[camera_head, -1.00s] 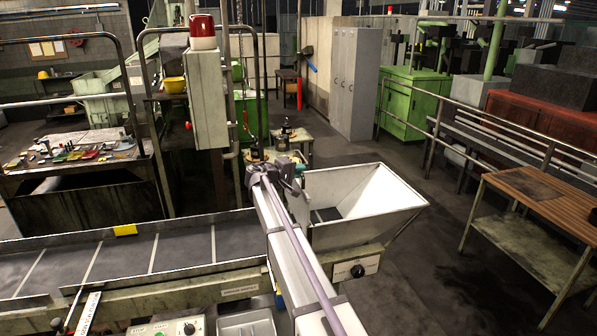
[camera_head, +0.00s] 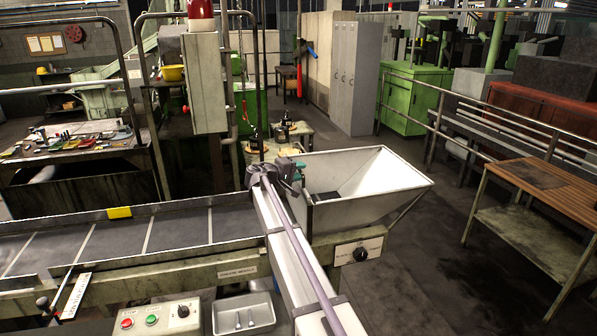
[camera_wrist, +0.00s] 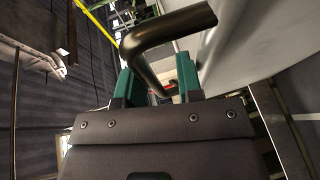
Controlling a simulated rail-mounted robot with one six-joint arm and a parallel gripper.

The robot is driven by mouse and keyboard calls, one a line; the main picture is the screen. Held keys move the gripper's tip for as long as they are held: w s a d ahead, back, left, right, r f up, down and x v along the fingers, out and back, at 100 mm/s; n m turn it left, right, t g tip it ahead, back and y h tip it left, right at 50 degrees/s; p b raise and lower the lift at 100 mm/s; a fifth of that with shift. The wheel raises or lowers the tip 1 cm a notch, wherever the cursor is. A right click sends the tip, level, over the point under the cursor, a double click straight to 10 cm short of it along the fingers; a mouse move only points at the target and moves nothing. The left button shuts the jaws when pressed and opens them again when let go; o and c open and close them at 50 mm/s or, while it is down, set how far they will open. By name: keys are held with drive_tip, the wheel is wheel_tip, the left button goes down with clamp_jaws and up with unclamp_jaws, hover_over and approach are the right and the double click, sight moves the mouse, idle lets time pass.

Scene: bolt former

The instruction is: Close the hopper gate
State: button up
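The white hopper (camera_head: 395,185) stands right of the conveyor's end, with its wide mouth facing up. My gripper (camera_head: 299,165) is at the hopper's upper left edge, its green fingers small and partly hidden by my wrist. In the wrist view my gripper (camera_wrist: 154,82) has its two green fingers apart. A dark bent rod handle (camera_wrist: 165,32) crosses above the fingers and runs down between them. Gaps show beside the rod, so the fingers do not look closed on it. The pale hopper wall (camera_wrist: 245,45) is to the right. The gate plate itself cannot be made out.
A conveyor (camera_head: 180,232) with a yellow block (camera_head: 119,212) on its far rail runs to the left. A control box (camera_head: 160,317) and a metal tray (camera_head: 243,313) are in front. A wooden-topped table (camera_head: 545,190) stands right.

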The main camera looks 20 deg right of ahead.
drive_tip(key=shift+r, duration=0.1)
drive_tip(key=p+v, duration=0.2)
drive_tip(key=v, duration=0.8)
drive_tip(key=shift+s+a+r, duration=0.1)
drive_tip(key=shift+s+a, duration=0.05)
drive_tip(key=shift+a, duration=0.2)
drive_tip(key=shift+s+a+f+m+g+y+b, duration=0.3)
drive_tip(key=shift+s+a+f+g+y+b, duration=0.75)
drive_tip(key=shift+s+a+f+y, duration=3.75)
drive_tip(key=shift+s+f+m+g+y+b, duration=0.3)
drive_tip(key=shift+s+f+b, duration=2)
drive_tip(key=shift+s, duration=5.8)
drive_tip(key=shift+s+a+f+m+g+y+b, duration=0.3)
drive_tip(key=shift+s+a+f+g+y+b, duration=0.45)
drive_tip(key=shift+s+a+f+y, duration=3.2)
